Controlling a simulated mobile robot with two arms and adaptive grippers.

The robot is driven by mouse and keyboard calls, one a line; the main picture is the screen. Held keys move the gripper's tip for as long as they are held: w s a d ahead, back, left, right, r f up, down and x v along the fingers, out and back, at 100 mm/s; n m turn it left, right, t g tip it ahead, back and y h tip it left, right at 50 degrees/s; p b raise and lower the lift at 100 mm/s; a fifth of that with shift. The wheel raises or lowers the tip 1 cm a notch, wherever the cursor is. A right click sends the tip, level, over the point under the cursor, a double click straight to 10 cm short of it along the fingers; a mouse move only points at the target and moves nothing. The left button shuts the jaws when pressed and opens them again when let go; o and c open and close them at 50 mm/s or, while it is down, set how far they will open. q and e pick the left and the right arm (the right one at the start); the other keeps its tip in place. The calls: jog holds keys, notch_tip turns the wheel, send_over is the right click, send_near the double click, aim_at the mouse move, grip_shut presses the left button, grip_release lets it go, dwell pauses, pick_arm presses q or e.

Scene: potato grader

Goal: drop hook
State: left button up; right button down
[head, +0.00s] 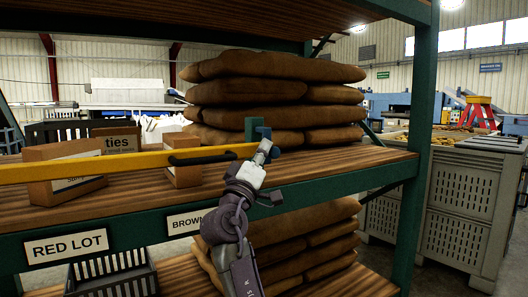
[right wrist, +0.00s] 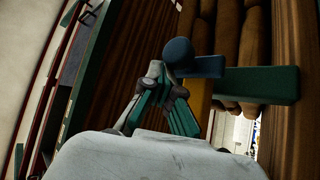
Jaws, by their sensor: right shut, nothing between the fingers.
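A yellow bar (head: 130,163) with a black handle (head: 200,157) runs across the front of the shelf. Its right end is by a green bracket (head: 251,128), partly hidden by my right gripper. A blue round-ended piece (head: 264,132) stands at the bracket. In the right wrist view the blue knob (right wrist: 177,52) is just right of the fingertips, with the green bracket (right wrist: 262,85) beyond it and a strip of the yellow bar (right wrist: 199,100) below. My right gripper (head: 267,147) is shut and empty, close to the knob; contact cannot be told. No separate hook shape is clear.
Brown sacks (head: 240,92) are stacked behind the bar, more (head: 300,240) below. Cartons (head: 60,150) stand at left on the wooden shelf (head: 320,165). A green post (head: 415,150) stands right; a grey crate (head: 455,200) is beyond it. A dark basket (head: 110,278) sits below.

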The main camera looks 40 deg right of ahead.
pick_arm(q)
jog(key=shift+r, duration=0.55)
pick_arm(e)
jog(key=shift+w+d+f, duration=0.1)
jog(key=shift+d+f, duration=0.05)
jog(key=shift+f, duration=0.15)
jog(key=shift+f, duration=0.1)
pick_arm(q)
jog(key=shift+d, duration=0.15)
pick_arm(e)
jog(key=v, duration=1.2)
jog(key=shift+r, duration=0.25)
